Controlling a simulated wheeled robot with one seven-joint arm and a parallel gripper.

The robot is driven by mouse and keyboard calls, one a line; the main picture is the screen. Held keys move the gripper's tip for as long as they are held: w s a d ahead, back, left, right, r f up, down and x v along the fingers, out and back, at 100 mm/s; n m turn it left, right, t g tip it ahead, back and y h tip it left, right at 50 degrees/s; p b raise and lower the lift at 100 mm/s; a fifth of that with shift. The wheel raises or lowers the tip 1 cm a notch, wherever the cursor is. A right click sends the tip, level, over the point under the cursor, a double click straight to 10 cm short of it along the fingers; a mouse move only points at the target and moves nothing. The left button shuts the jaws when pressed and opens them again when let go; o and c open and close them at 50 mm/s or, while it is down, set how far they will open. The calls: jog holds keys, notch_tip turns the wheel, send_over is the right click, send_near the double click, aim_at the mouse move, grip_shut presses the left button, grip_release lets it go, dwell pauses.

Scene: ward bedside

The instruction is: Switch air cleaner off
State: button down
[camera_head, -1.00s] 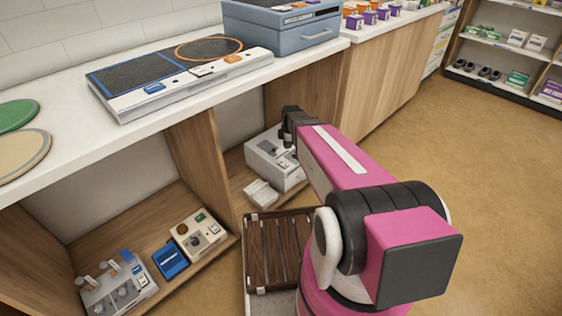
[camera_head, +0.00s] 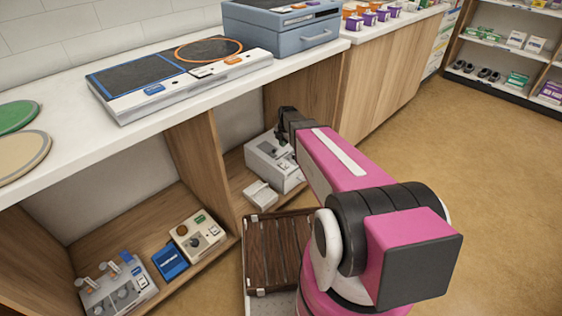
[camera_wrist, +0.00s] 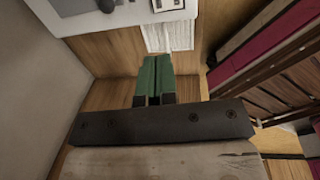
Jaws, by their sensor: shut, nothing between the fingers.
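A white-grey boxy device (camera_head: 272,160), which may be the air cleaner, stands in the right lower compartment under the counter. My gripper (camera_head: 281,138) is over its top and hides part of it; I cannot tell whether they touch. In the wrist view, a white panel (camera_wrist: 75,8) with dark and grey controls shows at the top edge. My gripper (camera_wrist: 155,62) has its green fingers together there, pointing toward the panel side, with nothing between them. No switch state can be read.
A small white box (camera_head: 260,194) lies in front of the device. A wooden divider (camera_head: 208,165) stands at its left. The left compartment holds a cream device (camera_head: 198,236), a blue box (camera_head: 170,262) and a grey knobbed device (camera_head: 118,289). A dark slatted tray (camera_head: 272,255) is near my arm.

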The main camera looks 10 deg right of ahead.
aim_at(282, 166)
jog(key=f, duration=0.4)
jog(key=w+f, duration=0.1)
jog(key=f, duration=0.4)
jog(key=a+f, duration=0.1)
jog(key=f, duration=0.4)
jog(key=shift+w, duration=0.2)
jog(key=shift+f, duration=0.1)
jog(key=shift+s, duration=0.15)
jog(key=shift+s+d+r, duration=0.25)
jog(key=shift+s+d, duration=0.2)
